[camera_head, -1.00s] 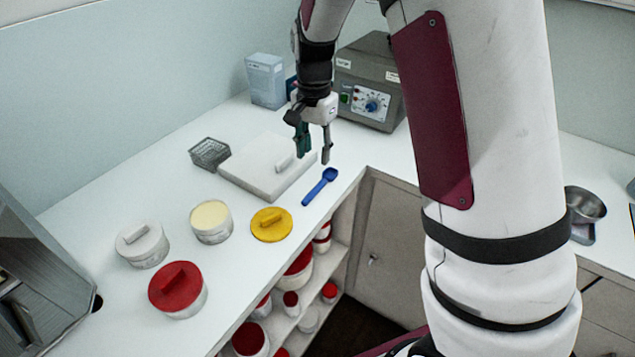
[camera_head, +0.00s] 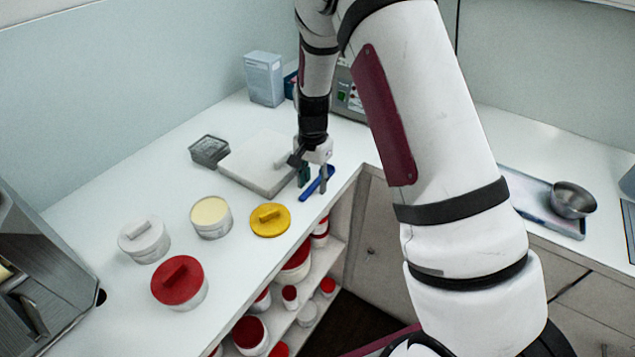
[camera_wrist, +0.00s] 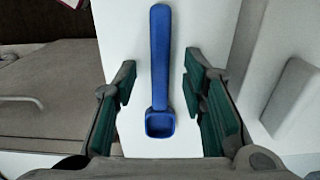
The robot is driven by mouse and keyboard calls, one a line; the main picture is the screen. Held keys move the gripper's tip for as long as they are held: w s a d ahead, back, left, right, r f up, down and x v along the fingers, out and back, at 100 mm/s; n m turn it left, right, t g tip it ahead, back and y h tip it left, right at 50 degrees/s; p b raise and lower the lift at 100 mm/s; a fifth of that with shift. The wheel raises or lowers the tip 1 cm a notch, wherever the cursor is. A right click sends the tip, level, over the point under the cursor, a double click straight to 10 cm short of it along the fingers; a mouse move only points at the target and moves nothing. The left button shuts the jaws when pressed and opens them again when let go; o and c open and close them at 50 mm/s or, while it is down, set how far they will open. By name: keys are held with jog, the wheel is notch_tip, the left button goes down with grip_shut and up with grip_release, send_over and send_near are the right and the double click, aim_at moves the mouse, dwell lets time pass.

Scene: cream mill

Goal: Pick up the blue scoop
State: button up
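The blue scoop (camera_head: 313,188) lies on the white counter near its front edge, to the right of the yellow lid. In the wrist view the scoop (camera_wrist: 160,70) lies lengthwise, its square bowl toward my gripper's palm and its handle pointing away. My gripper (camera_head: 314,182) is low over the scoop in the head view and partly covers its bowl end. In the wrist view my gripper (camera_wrist: 160,92) is open, with a green-padded finger on each side of the scoop and a gap on both sides. Contact with the counter cannot be told.
A white slab with a handle (camera_head: 250,180) lies just left of my gripper. A yellow lid (camera_head: 270,226), an open cream jar (camera_head: 211,228), a white-lidded jar (camera_head: 143,250) and a red-lidded jar (camera_head: 179,293) stand nearer. Shelves with red-lidded tubs (camera_head: 250,332) are below the counter edge.

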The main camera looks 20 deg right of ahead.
grip_shut()
jog(key=shift+r, duration=0.1)
